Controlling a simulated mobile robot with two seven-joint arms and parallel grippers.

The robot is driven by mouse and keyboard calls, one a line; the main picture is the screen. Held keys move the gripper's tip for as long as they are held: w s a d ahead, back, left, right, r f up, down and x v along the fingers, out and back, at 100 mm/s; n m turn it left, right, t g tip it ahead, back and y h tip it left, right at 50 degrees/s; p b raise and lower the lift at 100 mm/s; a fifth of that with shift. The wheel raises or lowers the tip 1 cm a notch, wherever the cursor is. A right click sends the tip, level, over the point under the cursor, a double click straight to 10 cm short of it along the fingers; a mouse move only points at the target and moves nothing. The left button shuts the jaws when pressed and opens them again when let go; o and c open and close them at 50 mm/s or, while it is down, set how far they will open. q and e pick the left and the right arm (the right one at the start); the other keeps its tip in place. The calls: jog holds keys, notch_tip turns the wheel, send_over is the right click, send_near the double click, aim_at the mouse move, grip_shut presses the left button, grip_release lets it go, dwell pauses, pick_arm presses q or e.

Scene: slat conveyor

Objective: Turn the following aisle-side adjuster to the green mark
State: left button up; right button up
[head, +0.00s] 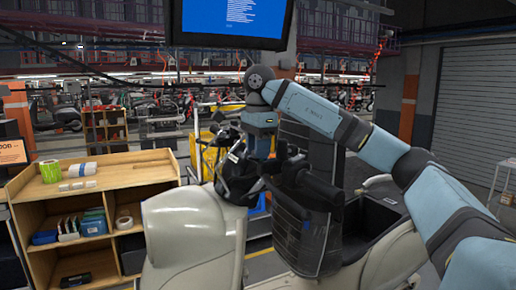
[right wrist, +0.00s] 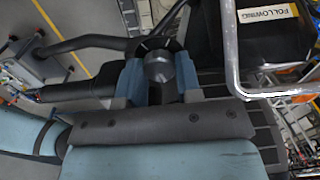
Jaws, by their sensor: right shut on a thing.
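In the right wrist view my right gripper (right wrist: 158,78) has its two blue-padded fingers closed on either side of a grey round knob (right wrist: 159,66), which looks like the adjuster. A dark bar runs off to the left from beside it. A label reading "FOLLOWING" (right wrist: 268,18) lies on a dark surface at the upper right. No green mark can be made out. In the head view my right gripper (head: 258,152) points down among dark parts above a cream scooter body (head: 190,232); its fingertips are hard to make out there. My left gripper is not in view.
A wooden shelf unit (head: 122,172) with small boxes and rolls stands at the left. A blue monitor (head: 230,18) hangs at the top. A dark fabric bag or cover (head: 308,228) and an open dark bin (head: 378,222) are right of the gripper. A silver tube frame (right wrist: 232,60) lies close by.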

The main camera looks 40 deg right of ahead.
jog(key=shift+m, duration=0.3)
jog(key=m, duration=0.3)
jog(key=shift+m, duration=0.4)
jog(key=m, duration=1)
jog(key=shift+m, duration=0.4)
jog(key=m, duration=0.5)
jog(key=shift+r, duration=0.1)
jog(key=o, duration=0.9)
jog(key=shift+o, duration=0.2)
jog(key=shift+r, duration=0.1)
